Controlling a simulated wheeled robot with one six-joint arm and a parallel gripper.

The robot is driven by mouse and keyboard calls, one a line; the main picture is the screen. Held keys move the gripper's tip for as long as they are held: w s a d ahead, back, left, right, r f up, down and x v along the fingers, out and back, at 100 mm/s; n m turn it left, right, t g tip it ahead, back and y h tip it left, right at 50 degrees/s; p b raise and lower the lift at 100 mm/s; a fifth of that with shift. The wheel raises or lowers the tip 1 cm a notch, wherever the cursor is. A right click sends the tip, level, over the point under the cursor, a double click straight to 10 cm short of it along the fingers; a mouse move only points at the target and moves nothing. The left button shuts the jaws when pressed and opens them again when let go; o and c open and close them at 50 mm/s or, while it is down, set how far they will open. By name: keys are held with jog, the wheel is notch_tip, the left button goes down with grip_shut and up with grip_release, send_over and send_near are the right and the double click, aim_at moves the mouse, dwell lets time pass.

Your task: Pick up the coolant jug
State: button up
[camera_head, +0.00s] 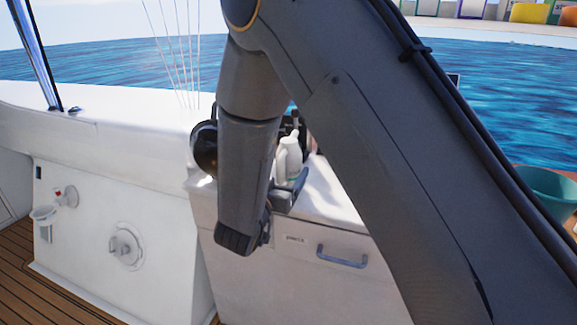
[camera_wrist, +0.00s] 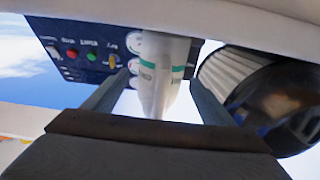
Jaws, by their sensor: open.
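The white jug (camera_wrist: 160,68) with a green band and small print, which I take for the coolant jug, stands between my gripper's fingers in the wrist view. My gripper (camera_wrist: 157,98) is open, with one dark finger on each side of the jug. Whether the fingers touch it I cannot tell. In the head view the jug (camera_head: 290,160) stands on the white counter (camera_head: 325,205), partly hidden by my arm. My gripper (camera_head: 290,190) shows there at its lower part, mostly covered by my wrist.
A dark round part with a pale ribbed band (camera_wrist: 250,85) sits close right of the jug in the wrist view. A blue panel with coloured buttons (camera_wrist: 85,50) is at left. The counter front has a blue handle (camera_head: 342,257). A teal bucket (camera_head: 547,190) stands far right.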

jog(key=c, duration=1.6)
jog(key=shift+r, duration=0.15)
